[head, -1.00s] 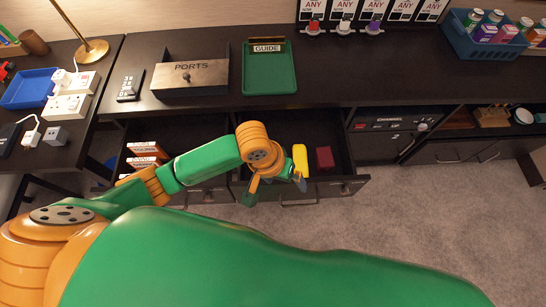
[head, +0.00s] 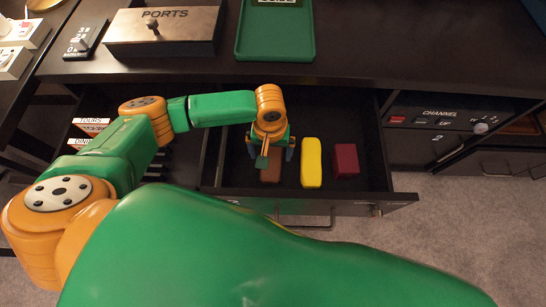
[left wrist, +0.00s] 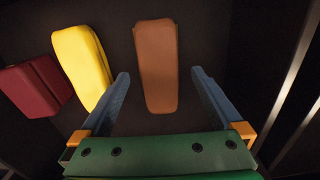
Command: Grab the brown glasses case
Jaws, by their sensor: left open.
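The brown glasses case (head: 270,168) lies in the open drawer (head: 345,205), left of a yellow case, partly hidden by my left gripper in the head view. My left gripper (head: 269,160) is above it, fingers pointing down. In the left wrist view the brown case (left wrist: 157,65) lies ahead of the open fingers (left wrist: 160,80), with its near end between them. The fingers show a gap on both sides and do not touch it. My right gripper is not in view.
A yellow case (head: 312,162) and a dark red case (head: 346,160) lie beside it in the drawer. The drawer walls surround them. A green tray (head: 276,45) and a PORTS box (head: 165,32) stand on the counter above.

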